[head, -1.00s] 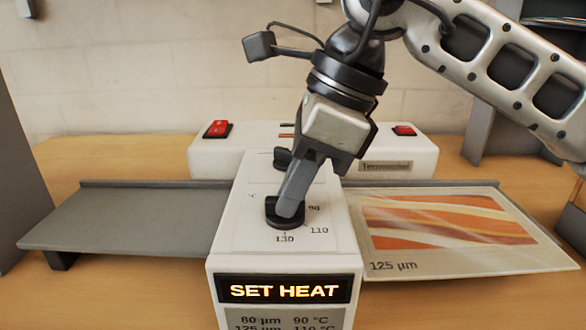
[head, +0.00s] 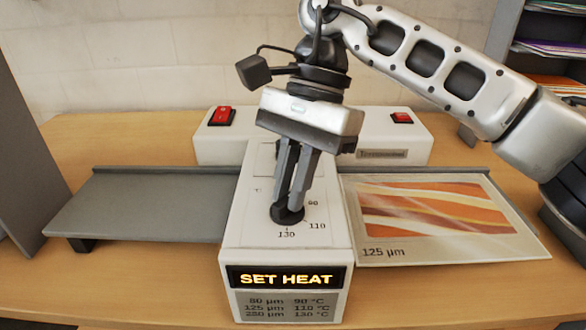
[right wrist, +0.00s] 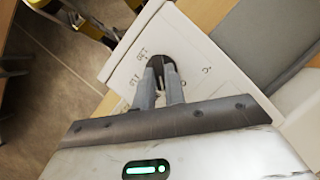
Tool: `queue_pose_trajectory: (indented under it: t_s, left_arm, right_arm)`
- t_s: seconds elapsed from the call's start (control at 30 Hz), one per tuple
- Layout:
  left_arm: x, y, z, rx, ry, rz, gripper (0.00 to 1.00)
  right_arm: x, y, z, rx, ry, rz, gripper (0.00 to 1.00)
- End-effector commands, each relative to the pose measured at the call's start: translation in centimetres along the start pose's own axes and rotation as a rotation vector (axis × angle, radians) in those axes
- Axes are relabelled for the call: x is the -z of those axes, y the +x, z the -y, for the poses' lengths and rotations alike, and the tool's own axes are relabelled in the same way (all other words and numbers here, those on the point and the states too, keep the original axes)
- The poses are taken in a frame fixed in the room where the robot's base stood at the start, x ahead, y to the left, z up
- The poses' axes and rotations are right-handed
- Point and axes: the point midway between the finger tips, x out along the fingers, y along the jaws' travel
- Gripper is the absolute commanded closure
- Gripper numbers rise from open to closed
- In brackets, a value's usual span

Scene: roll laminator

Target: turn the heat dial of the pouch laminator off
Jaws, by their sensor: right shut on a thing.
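The white pouch laminator (head: 240,238) stands in the middle of the table, with a lit "SET HEAT" sign (head: 286,279) on its front. Its black heat dial (head: 287,217) is on the top face near the front, with 90, 110 and 130 marked around it. My right gripper (head: 290,206) comes down from above and is shut on the dial's grip. The right wrist view also shows the dial (right wrist: 161,68) between the two fingertips (right wrist: 160,84). The fingers hide part of the dial, so I cannot tell its setting. My left gripper is not in view.
A grey tray (head: 140,205) extends left of the laminator. A pouch marked 125 µm (head: 445,220) with an orange striped sheet lies on the right. Red switches (head: 222,116) sit on the rear housing (head: 330,150). A paper shelf (head: 550,50) stands at the back right.

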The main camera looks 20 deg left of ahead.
Motion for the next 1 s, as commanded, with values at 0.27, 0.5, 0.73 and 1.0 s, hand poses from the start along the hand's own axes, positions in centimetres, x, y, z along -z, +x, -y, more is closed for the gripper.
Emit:
queue_pose_trajectory:
  t_s: [0.27, 0.5, 0.73, 1.0]
  left_arm:
    - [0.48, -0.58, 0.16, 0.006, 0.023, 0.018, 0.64]
    - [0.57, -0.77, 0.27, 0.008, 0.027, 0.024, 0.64]
    - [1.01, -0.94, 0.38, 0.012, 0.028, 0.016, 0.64]
    - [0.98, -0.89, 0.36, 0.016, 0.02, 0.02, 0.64]
  right_arm:
    - [-0.16, -0.44, 0.34, -0.095, -0.238, -0.002, 1.0]
    - [-0.22, -0.36, 0.49, -0.171, -0.42, -0.003, 1.0]
    - [-0.22, -0.28, 0.58, -0.221, -0.541, -0.005, 1.0]
    - [-0.2, -0.2, 0.63, -0.248, -0.609, -0.005, 1.0]
